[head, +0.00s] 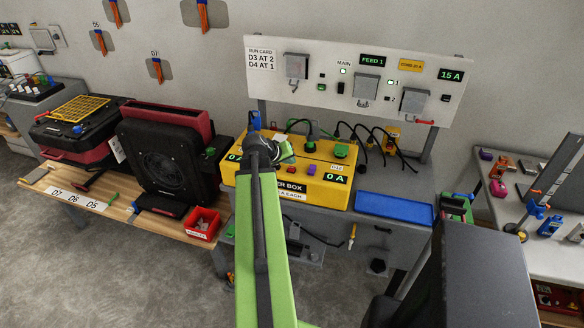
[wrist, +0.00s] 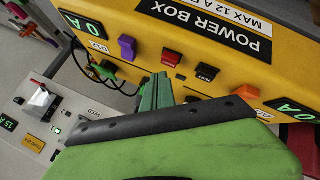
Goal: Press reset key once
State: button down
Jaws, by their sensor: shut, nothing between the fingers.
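The yellow power box (head: 262,188) stands on the grey bench in the head view, its top partly hidden by my arm. In the wrist view the yellow box (wrist: 225,15) shows a red key (wrist: 171,57) and a black key (wrist: 206,72) between a purple switch (wrist: 127,47) and an orange switch (wrist: 245,91). The small captions by the keys are too blurred to tell surely which one is reset. My gripper (wrist: 162,78) is shut and empty, its green fingertips close to the red key in the picture. I cannot tell whether they touch it.
A blue tray (head: 394,208) lies right of the box. Several black cables run behind the box to the white panel (head: 335,80). A black fan unit (head: 170,160) stands to the left, with a red bin (head: 203,224) in front.

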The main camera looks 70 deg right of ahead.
aim_at(290, 169)
jog(key=shift+f+b, duration=0.4)
jog(key=shift+f, duration=0.05)
jog(key=shift+f+b, duration=0.4)
dwell(0.4)
jog(key=shift+r, duration=0.15)
jog(key=shift+r+p, duration=0.7)
jog(key=shift+p, duration=0.15)
notch_tip(290, 169, up, 5)
jog(key=p, duration=0.5)
dwell(0.5)
